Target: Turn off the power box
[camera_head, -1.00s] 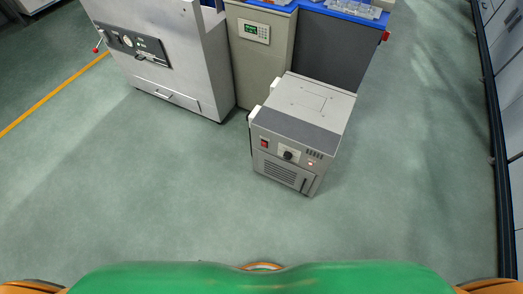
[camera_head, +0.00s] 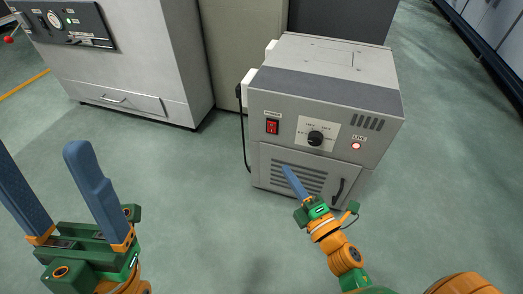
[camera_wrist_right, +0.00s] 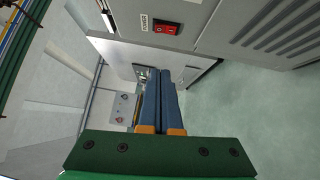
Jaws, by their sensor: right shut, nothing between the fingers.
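The power box (camera_head: 325,95) is a grey cabinet on the floor, right of centre in the head view. Its front has a red rocker switch (camera_head: 272,127), a black dial (camera_head: 315,138) and a lit red lamp (camera_head: 356,146). My right gripper (camera_head: 287,169) is shut and empty, its blue fingers in front of the lower vents, below the switch. Contact cannot be told. In the right wrist view the red switch (camera_wrist_right: 167,27) lies above and beyond the shut fingers (camera_wrist_right: 160,85). My left gripper (camera_head: 40,150) is open and empty at the lower left, away from the box.
A large grey machine (camera_head: 145,70) with a drawer and a control panel stands behind at the left. A black cable (camera_head: 243,135) hangs at the box's left side. Green floor (camera_head: 190,210) is clear in front, and cabinets line the far right.

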